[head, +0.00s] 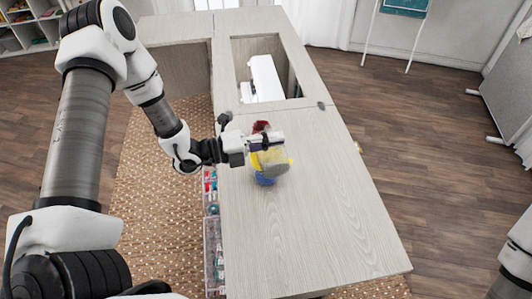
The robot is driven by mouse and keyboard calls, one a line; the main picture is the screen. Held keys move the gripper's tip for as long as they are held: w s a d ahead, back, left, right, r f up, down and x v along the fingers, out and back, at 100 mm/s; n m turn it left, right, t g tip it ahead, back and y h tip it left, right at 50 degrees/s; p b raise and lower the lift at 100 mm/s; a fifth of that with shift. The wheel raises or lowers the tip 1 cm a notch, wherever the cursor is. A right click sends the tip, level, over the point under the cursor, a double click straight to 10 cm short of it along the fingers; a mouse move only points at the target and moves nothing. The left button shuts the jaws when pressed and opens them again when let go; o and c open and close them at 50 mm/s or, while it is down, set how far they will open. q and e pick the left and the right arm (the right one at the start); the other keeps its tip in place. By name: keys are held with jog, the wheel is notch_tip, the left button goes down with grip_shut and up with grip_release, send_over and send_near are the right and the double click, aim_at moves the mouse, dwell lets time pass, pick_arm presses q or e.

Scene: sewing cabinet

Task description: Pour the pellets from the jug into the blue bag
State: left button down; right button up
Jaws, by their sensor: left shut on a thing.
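My left gripper (267,143) is above the pale cabinet top, shut on what looks like the jug (274,160), a small see-through and yellow shape that seems tilted. The gripper's fingers hide part of it. The blue bag (265,180) sits on the cabinet top just below the jug in the picture, overlapped by it. I cannot tell whether they touch, and I cannot make out single pellets. My right gripper is out of view; only part of my right arm shows at the right edge.
A red item (261,126) stands just behind the gripper. The cabinet top (310,225) is clear in front and to the right. A white sewing machine (265,78) sits in the recess behind. Clear bins (213,250) with small items line the cabinet's left side.

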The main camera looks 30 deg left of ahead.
pick_arm(q)
jog(key=shift+w+r, duration=0.1)
jog(key=shift+r, duration=0.15)
jog(key=shift+w+a+n, duration=0.25)
jog(key=shift+a+n, duration=0.05)
jog(key=shift+n, duration=0.1)
jog(key=shift+r, duration=0.2)
jog(key=shift+w+f, duration=0.1)
jog(key=shift+w+a+f+n, duration=0.1)
jog(key=shift+w+a+n, duration=0.2)
jog(key=shift+n, duration=0.1)
jog(key=shift+b, duration=0.3)
